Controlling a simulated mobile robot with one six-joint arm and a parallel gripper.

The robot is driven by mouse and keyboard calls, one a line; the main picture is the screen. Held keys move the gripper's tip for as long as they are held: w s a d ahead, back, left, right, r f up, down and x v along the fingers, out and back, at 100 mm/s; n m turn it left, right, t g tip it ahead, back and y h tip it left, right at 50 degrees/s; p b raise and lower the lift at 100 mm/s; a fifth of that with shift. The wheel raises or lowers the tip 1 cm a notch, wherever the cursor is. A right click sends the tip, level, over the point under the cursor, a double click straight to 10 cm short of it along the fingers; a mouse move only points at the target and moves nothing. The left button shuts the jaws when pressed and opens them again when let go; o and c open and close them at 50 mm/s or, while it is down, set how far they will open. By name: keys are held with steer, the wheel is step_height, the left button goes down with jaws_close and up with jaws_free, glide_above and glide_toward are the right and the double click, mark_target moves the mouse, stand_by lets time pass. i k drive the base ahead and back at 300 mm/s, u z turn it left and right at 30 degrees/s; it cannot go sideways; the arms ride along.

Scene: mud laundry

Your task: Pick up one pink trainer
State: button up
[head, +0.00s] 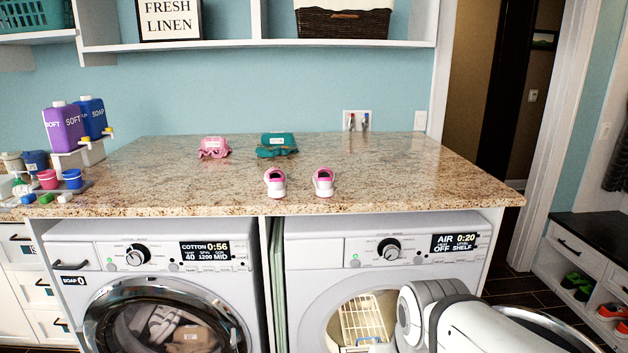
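Two pink and white trainers stand side by side, a little apart, near the front edge of the granite counter (400,175) in the head view. The left pink trainer (275,183) and the right pink trainer (323,182) are upright and nothing covers them. Part of my white arm shows at the bottom right, in front of the right-hand machine and below the counter. My gripper is not visible, so I cannot see its fingers or whether it holds anything.
A pink bundle (214,147) and a teal bundle (277,145) lie behind the trainers. Purple (64,128) and blue (93,117) bottles and small cups crowd the counter's left end. The right side is clear. A washer (160,300) and dryer (330,250) stand below; a shelf (250,45) hangs above.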

mark_target(324, 176)
steer(key=u, duration=0.4)
steer(key=i, duration=0.85)
steer(key=z, duration=0.1)
